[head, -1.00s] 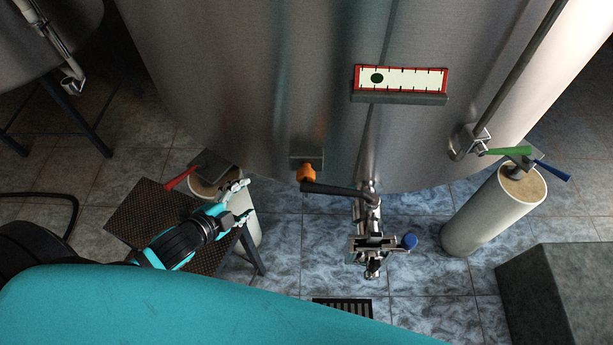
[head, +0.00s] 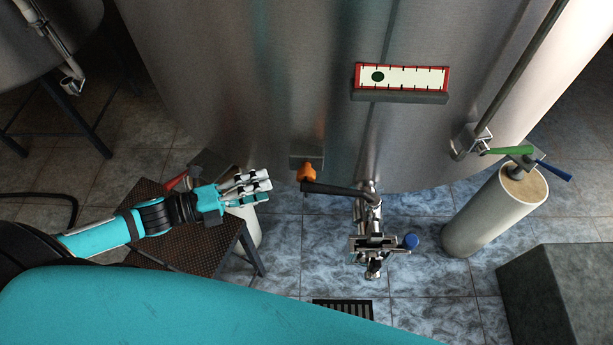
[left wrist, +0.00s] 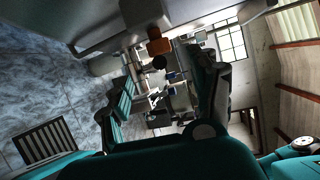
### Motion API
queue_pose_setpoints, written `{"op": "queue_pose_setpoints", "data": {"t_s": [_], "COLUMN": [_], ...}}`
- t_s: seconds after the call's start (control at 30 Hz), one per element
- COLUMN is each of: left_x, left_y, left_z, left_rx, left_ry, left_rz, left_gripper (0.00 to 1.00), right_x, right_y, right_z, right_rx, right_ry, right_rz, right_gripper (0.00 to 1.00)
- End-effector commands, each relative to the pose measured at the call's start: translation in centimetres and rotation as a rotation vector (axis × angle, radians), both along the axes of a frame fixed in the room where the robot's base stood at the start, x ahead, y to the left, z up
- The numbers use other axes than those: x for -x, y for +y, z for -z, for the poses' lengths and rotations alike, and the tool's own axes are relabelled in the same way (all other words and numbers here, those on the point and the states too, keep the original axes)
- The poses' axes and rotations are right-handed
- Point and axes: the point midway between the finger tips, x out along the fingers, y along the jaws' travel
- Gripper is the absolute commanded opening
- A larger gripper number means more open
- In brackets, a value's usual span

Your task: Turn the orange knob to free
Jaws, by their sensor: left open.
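The orange knob (head: 306,172) sits on a small bracket low on the front of the steel tank (head: 280,100), just above the dark lever handle (head: 340,190) of the outlet valve. My left gripper (head: 266,184) is open and empty, a little to the left of the knob and apart from it, with its fingers pointing right. In the left wrist view the orange knob (left wrist: 158,46) shows at the top centre, beyond the open fingers of my left gripper (left wrist: 165,98). My right gripper is in neither view.
A dark perforated stand (head: 170,240) is below my left arm. A post (head: 490,212) with green and blue handles stands at right, near a grey block (head: 560,295). A red-framed gauge (head: 400,79) is on the tank. A floor grate (head: 342,307) lies in front.

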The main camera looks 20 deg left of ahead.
Motion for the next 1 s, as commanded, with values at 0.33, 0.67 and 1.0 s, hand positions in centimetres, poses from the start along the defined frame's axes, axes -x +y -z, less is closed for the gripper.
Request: {"op": "queue_pose_setpoints", "data": {"t_s": [0.33,0.67,1.0], "left_x": [-4.7,-6.9,-7.0], "left_y": [-5.7,-8.6,-8.8], "left_z": [0.7,1.4,1.5], "left_rx": [0.003,0.000,0.000], "left_ry": [-0.003,0.002,0.002], "left_rz": [-0.003,-0.002,-0.002], "left_gripper": [0.62,0.62,0.59], "right_x": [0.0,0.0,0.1], "right_y": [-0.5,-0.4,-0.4], "right_z": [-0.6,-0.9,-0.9], "right_rx": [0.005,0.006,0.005], "right_ry": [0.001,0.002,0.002], "right_rz": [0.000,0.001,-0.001], "right_gripper": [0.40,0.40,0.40]}}
